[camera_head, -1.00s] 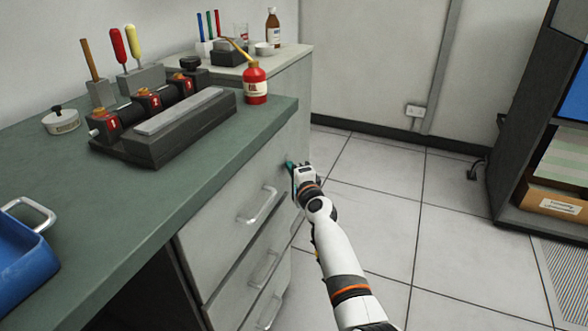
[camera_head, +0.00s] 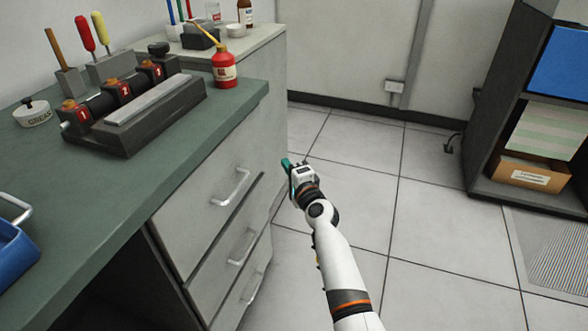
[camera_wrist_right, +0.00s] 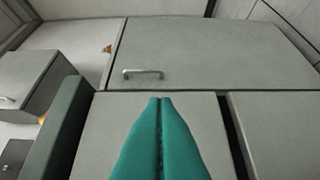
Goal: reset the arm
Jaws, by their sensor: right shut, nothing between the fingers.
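My right arm comes in from the bottom of the head view. Its right gripper (camera_head: 288,165) is in the air over the floor, just right of the drawer cabinet. In the right wrist view the two green fingers (camera_wrist_right: 161,100) are pressed together with nothing between them. They point toward grey cabinet fronts, and a metal handle (camera_wrist_right: 143,74) shows beyond the tips. My left gripper is not in view.
The green workbench (camera_head: 185,160) stands at left, with silver-handled drawers (camera_head: 205,195) below. On it are a numbered roller device (camera_head: 135,110), a red bottle (camera_head: 224,66) and a blue tray (camera_head: 15,255). A dark shelf (camera_head: 495,120) stands at right. Floor (camera_head: 430,235) between is clear.

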